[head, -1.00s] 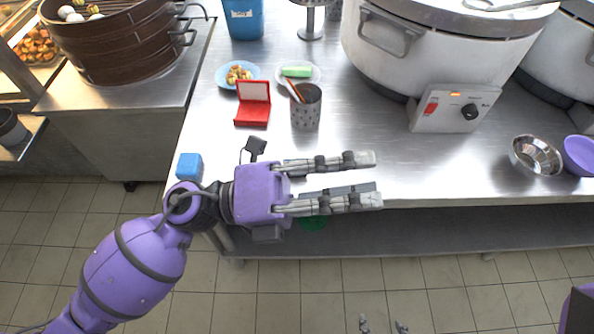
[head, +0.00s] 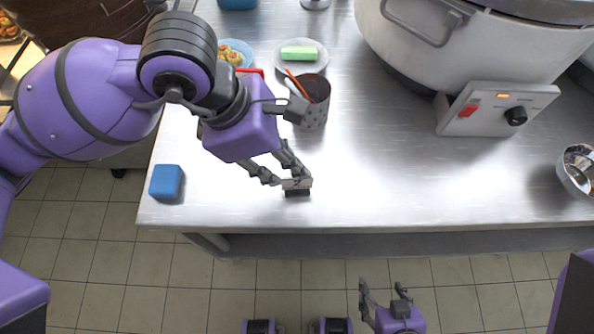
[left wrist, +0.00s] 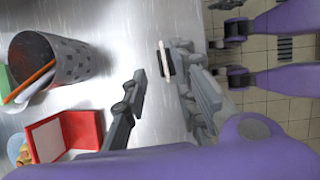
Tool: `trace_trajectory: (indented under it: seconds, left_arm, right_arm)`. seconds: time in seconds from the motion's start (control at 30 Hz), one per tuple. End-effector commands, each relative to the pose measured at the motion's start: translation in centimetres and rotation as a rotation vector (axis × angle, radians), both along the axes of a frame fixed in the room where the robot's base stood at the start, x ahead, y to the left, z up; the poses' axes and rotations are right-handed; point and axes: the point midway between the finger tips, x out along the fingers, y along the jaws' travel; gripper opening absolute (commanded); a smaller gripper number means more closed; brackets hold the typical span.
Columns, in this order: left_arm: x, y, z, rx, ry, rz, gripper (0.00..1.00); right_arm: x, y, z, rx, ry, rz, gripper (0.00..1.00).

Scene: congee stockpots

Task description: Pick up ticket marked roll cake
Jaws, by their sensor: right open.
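A small white ticket (head: 297,183) stands upright in a black base near the table's front edge. Its marking is too small to read. My left gripper (head: 285,178) points down at it, with its fingertips close around or beside it. In the left wrist view the ticket (left wrist: 164,60) shows edge-on between the spread fingers (left wrist: 158,66), nearer the right one. That gripper is open; I cannot tell whether a finger touches the ticket. My right gripper (head: 383,296) is open and empty, low in front of the table.
A perforated metal cup (head: 314,105) with utensils stands behind the ticket. An open red box (left wrist: 62,136) is beside it, mostly hidden in the head view. A blue block (head: 166,182) sits at the left front corner.

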Motion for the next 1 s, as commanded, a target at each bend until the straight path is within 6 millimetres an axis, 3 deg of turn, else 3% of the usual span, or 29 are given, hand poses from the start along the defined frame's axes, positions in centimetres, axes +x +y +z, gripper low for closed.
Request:
trace_trajectory:
  seconds: [0.17, 0.4, 0.73, 0.93, 1.0]
  left_arm:
    - [-0.2, -0.8, -2.0, -0.002, 0.004, -0.002, 0.27]
    - [-0.3, -1.9, -5.3, -0.002, 0.005, 0.000, 0.27]
    - [-0.2, -2.3, -6.1, -0.004, 0.002, 0.000, 0.27]
    - [-0.2, -2.3, -6.1, -0.004, 0.002, 0.000, 0.02]
    - [-0.2, -2.3, -6.1, -0.004, 0.002, 0.000, 0.00]
  right_arm:
    - [-1.7, -0.3, -0.6, -0.004, 0.034, -0.007, 0.61]
    - [-0.9, -0.2, 0.0, -0.002, 0.016, -0.005, 0.61]
    - [0.0, 0.0, 0.2, 0.000, 0.001, -0.001, 0.61]
    - [-0.1, 0.0, 0.1, 0.000, 0.002, -0.001, 0.61]
    - [-0.1, -0.1, 0.1, 0.000, 0.003, -0.002, 0.61]
